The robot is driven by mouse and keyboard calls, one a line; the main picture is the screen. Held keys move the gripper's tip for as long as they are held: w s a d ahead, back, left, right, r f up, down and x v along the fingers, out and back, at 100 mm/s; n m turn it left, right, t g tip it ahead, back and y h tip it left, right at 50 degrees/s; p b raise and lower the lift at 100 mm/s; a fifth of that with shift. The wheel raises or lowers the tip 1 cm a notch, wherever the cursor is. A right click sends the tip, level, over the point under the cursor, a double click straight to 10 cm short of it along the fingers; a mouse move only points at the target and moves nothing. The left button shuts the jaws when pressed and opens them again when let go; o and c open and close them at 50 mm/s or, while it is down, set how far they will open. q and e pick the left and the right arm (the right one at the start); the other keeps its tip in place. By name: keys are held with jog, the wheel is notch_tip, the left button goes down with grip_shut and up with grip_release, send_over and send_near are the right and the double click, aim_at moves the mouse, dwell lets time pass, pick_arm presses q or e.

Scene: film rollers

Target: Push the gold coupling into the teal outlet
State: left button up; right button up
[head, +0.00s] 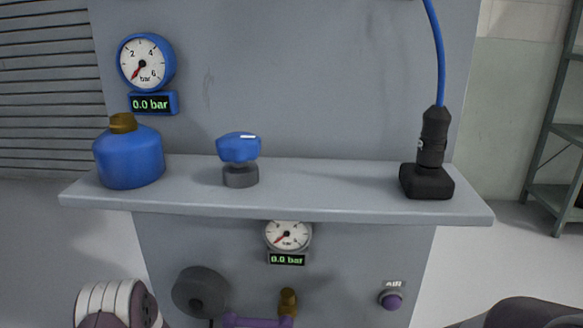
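No coupling that is clearly gold and no teal outlet can be made out. A black coupling (434,138) on a blue hose (439,50) stands upright in a black block (426,182) at the right of the shelf. A blue tank (129,158) with a brownish-gold fitting (123,122) on top stands at the shelf's left. Another brownish-gold fitting (288,301) sits on a purple pipe (258,321) below the shelf. Parts of my arms show at the bottom left and bottom right corners, but neither gripper is in view.
A grey shelf (325,190) spans the panel. A blue knob (238,147) stands on it, with bare shelf to its right. The upper gauge (146,62) and lower gauge (288,235) both read 0.0 bar. A purple button (391,300) is labelled AIR. A dark round knob (201,292) is below.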

pick_arm(q)
jog(key=shift+p, duration=0.6)
dwell(0.7)
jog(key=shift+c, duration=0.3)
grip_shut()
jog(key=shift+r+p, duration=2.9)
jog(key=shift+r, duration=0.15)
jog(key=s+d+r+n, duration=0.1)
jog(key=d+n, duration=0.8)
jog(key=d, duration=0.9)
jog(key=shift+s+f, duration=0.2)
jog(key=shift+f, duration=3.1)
